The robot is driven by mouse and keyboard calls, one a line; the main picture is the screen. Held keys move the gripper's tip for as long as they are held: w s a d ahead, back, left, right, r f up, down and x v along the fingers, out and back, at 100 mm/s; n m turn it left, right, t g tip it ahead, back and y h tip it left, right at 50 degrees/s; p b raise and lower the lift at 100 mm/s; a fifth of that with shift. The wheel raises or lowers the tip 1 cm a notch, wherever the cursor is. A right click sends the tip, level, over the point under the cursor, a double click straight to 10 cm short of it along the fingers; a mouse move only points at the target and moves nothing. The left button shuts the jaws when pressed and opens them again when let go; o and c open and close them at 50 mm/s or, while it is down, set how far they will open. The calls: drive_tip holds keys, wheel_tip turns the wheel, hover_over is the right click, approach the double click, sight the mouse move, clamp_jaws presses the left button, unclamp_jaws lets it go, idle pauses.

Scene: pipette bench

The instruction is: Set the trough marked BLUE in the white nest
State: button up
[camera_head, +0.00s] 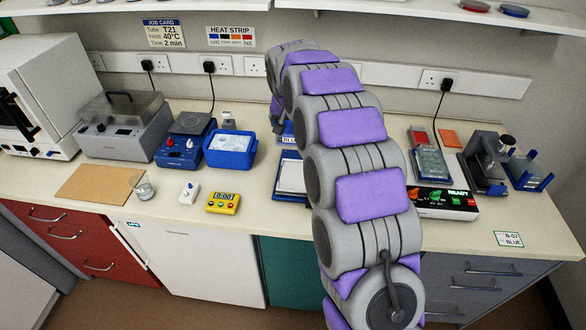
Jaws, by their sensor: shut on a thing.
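My gripper (279,127) is at the back of the bench, left of my arm's large links, and only part of it shows. It is shut on a blue trough (288,139) whose label, partly cut off by my arm, begins "BLU". I cannot tell whether the trough touches the bench. In front of it lies a blue-edged piece with a white middle (291,176), which looks like the white nest. My arm covers its right side.
A blue tub with white contents (229,158) stands left of the gripper. A yellow timer (223,203), white switch box (189,192) and glass beaker (143,187) are at front left. A device reading READY (446,201) and a microscope-like stand (484,165) are right of my arm.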

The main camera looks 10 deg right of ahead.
drive_tip(key=b, duration=0.2)
hover_over(294, 172)
drive_tip(key=s, duration=0.1)
drive_tip(key=f, duration=1.2)
drive_tip(key=shift+s+a+f, duration=0.1)
drive_tip(key=shift+s+f, duration=0.05)
drive_tip(key=shift+s, duration=0.05)
drive_tip(key=shift+a+f, duration=0.2)
drive_tip(key=shift+f, duration=0.2)
drive_tip(key=f, duration=0.1)
drive_tip(key=f+b, duration=0.1)
drive_tip(key=f, duration=0.2)
drive_tip(key=shift+d+f, duration=0.15)
drive_tip(key=shift+d, duration=0.2)
drive_tip(key=shift+a, duration=0.1)
drive_tip(key=shift+a+f, duration=0.1)
drive_tip(key=shift+f, duration=0.05)
drive_tip(key=o, duration=0.8)
